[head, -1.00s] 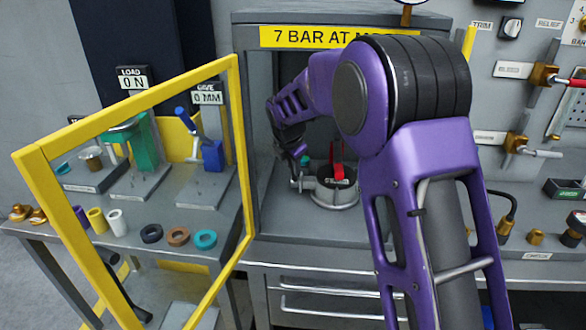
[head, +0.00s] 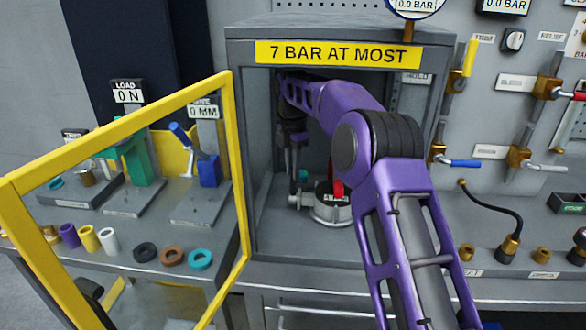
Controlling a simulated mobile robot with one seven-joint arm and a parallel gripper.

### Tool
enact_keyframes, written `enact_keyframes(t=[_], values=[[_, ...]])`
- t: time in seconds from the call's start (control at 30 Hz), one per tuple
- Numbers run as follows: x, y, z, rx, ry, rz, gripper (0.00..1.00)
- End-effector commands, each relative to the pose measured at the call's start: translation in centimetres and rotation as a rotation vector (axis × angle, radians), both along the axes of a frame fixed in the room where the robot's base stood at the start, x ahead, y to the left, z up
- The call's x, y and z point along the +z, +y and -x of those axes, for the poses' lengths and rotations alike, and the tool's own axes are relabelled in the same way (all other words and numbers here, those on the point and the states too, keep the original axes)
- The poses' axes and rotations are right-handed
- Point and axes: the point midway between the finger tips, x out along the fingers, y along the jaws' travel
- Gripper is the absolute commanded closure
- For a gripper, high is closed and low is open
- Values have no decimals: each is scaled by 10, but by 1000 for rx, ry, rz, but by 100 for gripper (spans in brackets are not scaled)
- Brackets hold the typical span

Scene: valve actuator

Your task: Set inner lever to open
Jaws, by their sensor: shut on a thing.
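My gripper (head: 293,166) is inside the grey cabinet (head: 240,150), pointing down at the left side of a round metal unit with a black top (head: 332,212). It is small and dark in the head view. Its fingers are shut on a thin part at the unit's left, which seems to be the inner lever; the lever's shape and angle are mostly hidden. A red upright piece (head: 337,182) stands on the unit, and a teal knob (head: 303,175) shows just right of the fingers.
The yellow-framed door (head: 236,160) stands open to the left. The cabinet's top carries a "7 BAR AT MOST" sign (head: 338,53). Outside right, a blue-handled valve (head: 462,163) and other wall valves stand close to my arm. Coloured rings (head: 200,260) lie on the left bench.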

Motion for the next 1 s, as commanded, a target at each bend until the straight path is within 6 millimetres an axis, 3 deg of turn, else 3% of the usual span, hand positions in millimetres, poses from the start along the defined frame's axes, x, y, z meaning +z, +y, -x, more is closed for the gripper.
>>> enact_keyframes(t=[0.37,0.4,0.57,1.0], values=[[5,1,-1,-1,-5,-5,100],[5,1,-1,-1,-5,-5,78],[4,1,-1,-1,-4,-3,50],[2,0,0,0,-3,-1,50]])
